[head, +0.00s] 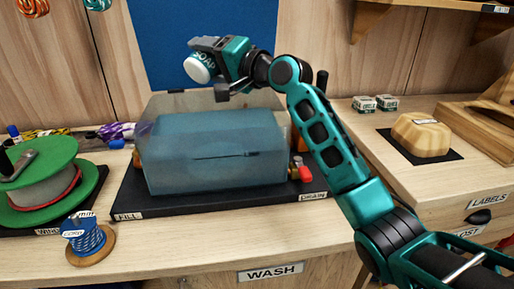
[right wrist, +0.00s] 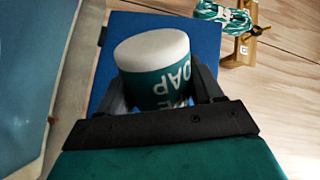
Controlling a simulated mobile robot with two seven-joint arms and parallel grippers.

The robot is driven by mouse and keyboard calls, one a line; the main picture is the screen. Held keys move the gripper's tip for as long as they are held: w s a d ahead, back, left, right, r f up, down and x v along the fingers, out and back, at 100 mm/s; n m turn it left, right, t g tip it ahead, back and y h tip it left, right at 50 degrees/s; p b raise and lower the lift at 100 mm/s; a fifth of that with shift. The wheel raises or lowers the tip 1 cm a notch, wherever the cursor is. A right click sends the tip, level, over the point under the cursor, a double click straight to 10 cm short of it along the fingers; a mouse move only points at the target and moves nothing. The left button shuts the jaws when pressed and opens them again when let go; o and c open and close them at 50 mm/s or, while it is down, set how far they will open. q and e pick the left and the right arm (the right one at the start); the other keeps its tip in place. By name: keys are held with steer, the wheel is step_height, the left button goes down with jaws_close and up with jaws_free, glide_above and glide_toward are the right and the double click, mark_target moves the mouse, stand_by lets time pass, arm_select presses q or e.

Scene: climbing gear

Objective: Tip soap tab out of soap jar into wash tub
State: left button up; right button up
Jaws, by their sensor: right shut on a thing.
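The soap jar (head: 199,69) is white with a teal SOAP label. My right gripper (head: 212,66) is shut on it, with a finger on either side, high above the back of the wash tub. The jar is tilted, its white end pointing down and left in the head view. The right wrist view shows the jar (right wrist: 157,72) between the fingers, its lettering upside down. The wash tub (head: 218,165) is a bluish translucent box standing on a black mat. The soap tab is not visible. My left gripper is out of view.
A green spool (head: 40,172) and a small blue cord spool (head: 84,238) stand left of the tub. A red tap (head: 304,174) is at its right. A blue panel (head: 160,45) hangs on the wall behind. A climbing hold (head: 420,136) lies on the right counter.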

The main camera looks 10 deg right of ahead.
steer(key=n+b, duration=0.2)
steer(key=n, duration=0.4)
steer(key=shift+n+b, duration=0.4)
steer(key=n, duration=0.3)
steer(key=shift+b, duration=0.4)
steer(key=n, duration=0.3)
steer(key=shift+r, duration=0.1)
steer(key=shift+r, duration=0.1)
step_height(320, 180, up, 5)
steer(key=p, duration=0.4)
steer(key=shift+p, duration=0.35)
